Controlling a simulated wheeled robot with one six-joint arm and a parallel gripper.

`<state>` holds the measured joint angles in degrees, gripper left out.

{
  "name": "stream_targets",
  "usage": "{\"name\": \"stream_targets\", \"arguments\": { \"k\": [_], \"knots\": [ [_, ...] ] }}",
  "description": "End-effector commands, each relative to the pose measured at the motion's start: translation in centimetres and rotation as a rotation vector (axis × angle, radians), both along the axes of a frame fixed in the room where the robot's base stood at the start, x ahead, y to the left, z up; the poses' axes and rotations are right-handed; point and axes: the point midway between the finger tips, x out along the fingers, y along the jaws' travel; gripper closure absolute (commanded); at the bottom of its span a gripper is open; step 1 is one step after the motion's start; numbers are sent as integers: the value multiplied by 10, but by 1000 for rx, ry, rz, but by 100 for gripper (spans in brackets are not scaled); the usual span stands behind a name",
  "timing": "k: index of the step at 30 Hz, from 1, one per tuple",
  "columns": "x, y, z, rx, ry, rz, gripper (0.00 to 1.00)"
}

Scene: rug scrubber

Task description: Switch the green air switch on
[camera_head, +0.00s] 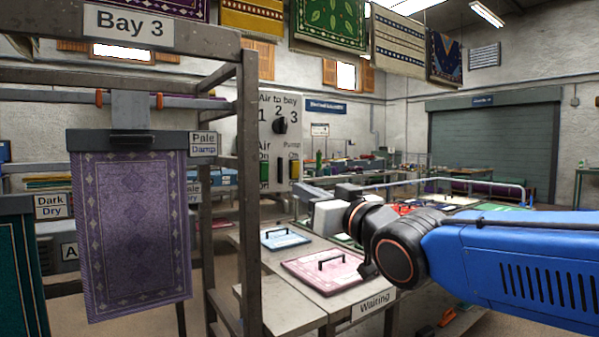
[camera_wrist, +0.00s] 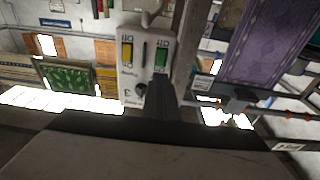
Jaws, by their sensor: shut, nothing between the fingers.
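The green air switch (camera_head: 264,172) sits on the left of a grey control panel (camera_head: 279,145), under the words "Air" and "On". In the wrist view the picture is upside down and the green switch (camera_wrist: 162,57) shows just beyond my dark fingers. My gripper (camera_wrist: 160,82) is shut and empty, its tips pointing at the panel close to the green switch. I cannot tell whether they touch it. Its pale body (camera_head: 328,217) shows in the head view, right of the panel. The switch's own position is too small to read.
A yellow pump switch (camera_head: 294,169) sits right of the green one, with a black dial (camera_head: 280,126) above. A metal post (camera_head: 248,190) stands left of the panel. A purple rug (camera_head: 135,230) hangs further left. A table (camera_head: 285,300) with pink and blue rugs is below.

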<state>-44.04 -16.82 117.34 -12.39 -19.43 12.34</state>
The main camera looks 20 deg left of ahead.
Motion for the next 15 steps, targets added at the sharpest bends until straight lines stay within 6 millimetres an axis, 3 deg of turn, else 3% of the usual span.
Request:
{"name": "stream_targets", "arguments": {
  "k": [4,15],
  "knots": [
    [-5,11,7,18,-17,23,100],
    [-4,12,8,20,-18,23,100]
  ]
}}
